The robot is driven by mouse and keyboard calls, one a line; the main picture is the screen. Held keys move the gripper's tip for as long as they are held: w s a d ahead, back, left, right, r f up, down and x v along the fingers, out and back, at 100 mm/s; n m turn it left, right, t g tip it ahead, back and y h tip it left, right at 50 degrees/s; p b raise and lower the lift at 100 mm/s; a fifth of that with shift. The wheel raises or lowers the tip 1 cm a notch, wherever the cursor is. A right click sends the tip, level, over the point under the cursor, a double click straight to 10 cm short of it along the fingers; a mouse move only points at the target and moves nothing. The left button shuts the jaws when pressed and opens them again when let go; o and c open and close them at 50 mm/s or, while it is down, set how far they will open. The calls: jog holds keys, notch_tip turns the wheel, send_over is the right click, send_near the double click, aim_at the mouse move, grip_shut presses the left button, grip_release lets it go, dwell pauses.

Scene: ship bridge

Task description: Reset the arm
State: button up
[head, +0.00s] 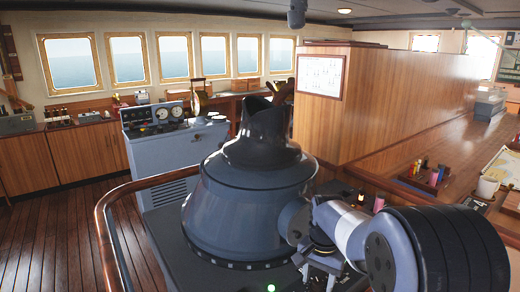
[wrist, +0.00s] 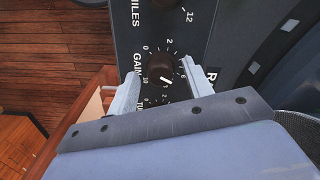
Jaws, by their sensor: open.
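My gripper (wrist: 161,76) is open in the wrist view, with its two pale fingers spread apart. A dark round knob (wrist: 160,68) with a white pointer sits between the fingertips on a black panel (wrist: 215,30). The panel is marked GAIN with a numbered dial around the knob. I cannot tell whether the fingers touch the knob or the panel. In the head view my arm (head: 345,230) is folded low at the lower right, beside a large grey cone-shaped unit (head: 235,210) with a dark hood. The fingers are not clear there.
A curved wooden handrail (head: 105,225) runs around the cone unit's left side. A grey-blue console (head: 172,140) with gauges stands behind it. A wooden partition (head: 400,95) and a counter with cups and small items (head: 430,175) are at the right. Open plank floor (head: 60,235) lies left.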

dwell(0.4)
notch_tip(320, 180, up, 11)
notch_tip(320, 180, down, 10)
jog(key=shift+f, duration=0.6)
jog(key=n+b, duration=0.1)
jog(key=n, duration=0.3)
jog(key=shift+n, duration=0.4)
jog(key=n+b, duration=0.2)
jog(key=n, duration=0.3)
jog(key=n+b, duration=0.2)
jog(key=n, duration=0.4)
jog(key=shift+n+b, duration=0.4)
jog(key=n+b, duration=0.1)
jog(key=n, duration=0.2)
jog(key=shift+b, duration=0.4)
jog(key=shift+r+n+b, duration=0.1)
jog(key=shift+n+b, duration=0.2)
jog(key=shift+n, duration=0.4)
